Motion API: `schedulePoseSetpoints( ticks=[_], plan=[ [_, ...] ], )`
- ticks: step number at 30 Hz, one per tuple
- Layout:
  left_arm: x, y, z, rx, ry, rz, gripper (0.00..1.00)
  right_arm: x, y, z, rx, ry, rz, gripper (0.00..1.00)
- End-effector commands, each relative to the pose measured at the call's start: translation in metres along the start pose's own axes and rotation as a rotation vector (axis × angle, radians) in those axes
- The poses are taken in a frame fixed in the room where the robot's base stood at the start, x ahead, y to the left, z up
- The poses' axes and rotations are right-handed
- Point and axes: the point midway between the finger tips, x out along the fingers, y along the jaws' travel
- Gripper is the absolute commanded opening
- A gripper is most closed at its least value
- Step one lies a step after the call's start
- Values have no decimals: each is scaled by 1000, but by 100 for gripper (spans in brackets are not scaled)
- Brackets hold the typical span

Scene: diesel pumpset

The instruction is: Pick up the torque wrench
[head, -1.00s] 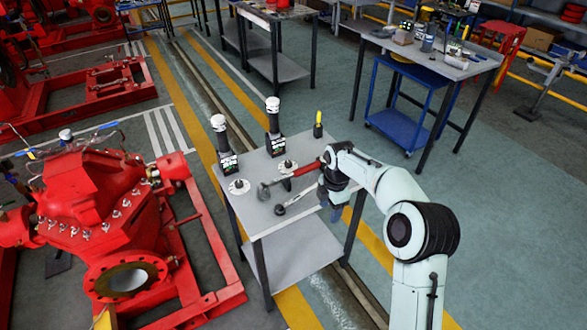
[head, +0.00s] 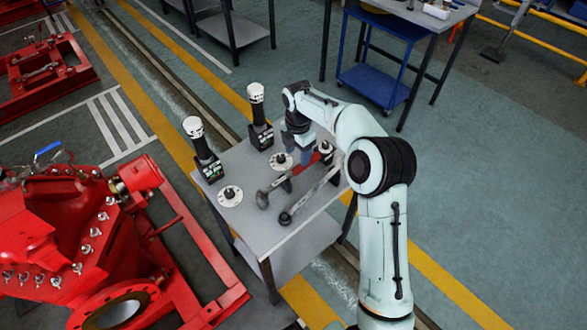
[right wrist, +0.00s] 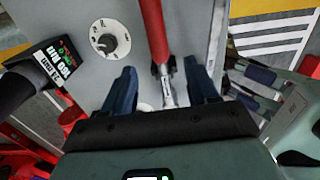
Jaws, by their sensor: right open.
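A long grey wrench with a round dark head (head: 308,196), which I take for the torque wrench, lies on the small grey table (head: 245,232), its far end close to my right arm. Beside it lies a red-handled tool with a grey head (head: 326,148), partly hidden by my arm. My right gripper (head: 303,150) is above the table's back part, pointing down, open. In the right wrist view a red handle with a silver shaft (right wrist: 156,35) runs between the parted blue fingers (right wrist: 162,82), with no visible grip on it. My left gripper is out of view.
Two upright black tools with white caps (head: 202,150) (head: 260,118) stand at the table's back left. Two white discs with black knobs (head: 230,196) (head: 280,160) lie near them. A red pump (head: 60,235) stands left, and a blue trolley (head: 375,85) behind right.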

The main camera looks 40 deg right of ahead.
Motion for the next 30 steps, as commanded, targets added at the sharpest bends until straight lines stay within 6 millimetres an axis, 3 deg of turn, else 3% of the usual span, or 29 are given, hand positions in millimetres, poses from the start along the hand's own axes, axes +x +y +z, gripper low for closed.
schedulePoseSetpoints(
  ticks=[1,6,13,21,30],
  plan=[
    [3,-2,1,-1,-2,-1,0,14,-2,0,0,2,-7,58],
    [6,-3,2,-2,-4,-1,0,40,-1,0,1,1,-4,58],
    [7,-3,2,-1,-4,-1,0,56,0,-1,1,1,-2,58],
    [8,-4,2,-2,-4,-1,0,95,0,-3,0,1,-3,58],
    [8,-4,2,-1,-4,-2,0,101,1,-3,0,0,1,58]
  ],
)
